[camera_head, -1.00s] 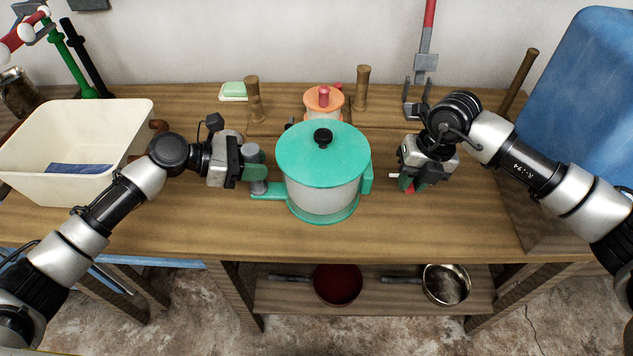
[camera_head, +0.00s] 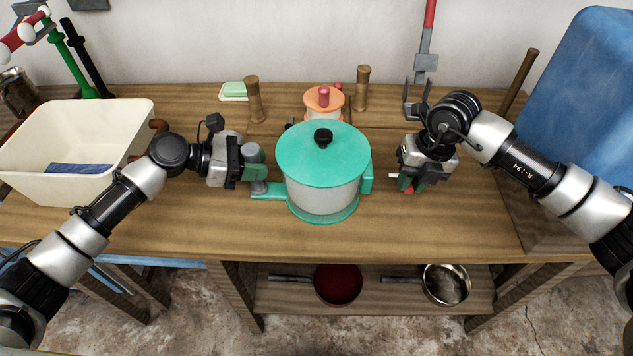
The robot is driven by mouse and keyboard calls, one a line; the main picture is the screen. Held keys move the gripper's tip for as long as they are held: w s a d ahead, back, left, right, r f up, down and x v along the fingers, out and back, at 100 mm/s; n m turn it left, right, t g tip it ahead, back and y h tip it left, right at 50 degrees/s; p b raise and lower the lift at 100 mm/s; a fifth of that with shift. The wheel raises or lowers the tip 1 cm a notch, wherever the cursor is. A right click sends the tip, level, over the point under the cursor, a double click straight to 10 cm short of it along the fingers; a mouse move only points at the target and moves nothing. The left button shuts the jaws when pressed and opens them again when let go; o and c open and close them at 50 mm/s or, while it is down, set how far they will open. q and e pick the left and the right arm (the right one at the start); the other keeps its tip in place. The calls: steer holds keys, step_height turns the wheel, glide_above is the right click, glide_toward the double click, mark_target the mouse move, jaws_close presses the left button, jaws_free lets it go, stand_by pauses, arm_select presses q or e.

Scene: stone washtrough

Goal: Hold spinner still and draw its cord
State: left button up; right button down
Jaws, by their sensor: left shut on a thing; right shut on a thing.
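The spinner (camera_head: 322,165) stands upright on the wooden worktop, with a teal lid with a black knob, a whitish bowl and a teal base. My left gripper (camera_head: 247,172) is shut on this post. My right gripper (camera_head: 411,180) is shut to the right of the spinner, apart from its body. A small red piece with a white tip (camera_head: 407,187) shows at its fingers, seemingly the cord's pull. I cannot make out the cord itself.
A cream basin (camera_head: 118,125) stands at the left. An orange-topped pot (camera_head: 323,100), wooden posts (camera_head: 254,100) and a green soap (camera_head: 234,90) are behind. The worktop in front of the spinner is clear.

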steer(key=shift+d, duration=3.05)
steer(key=shift+a, duration=4.7)
steer(key=c, duration=0.9)
jaws_free()
steer(key=shift+c, duration=0.2)
step_height(320, 180, up, 7)
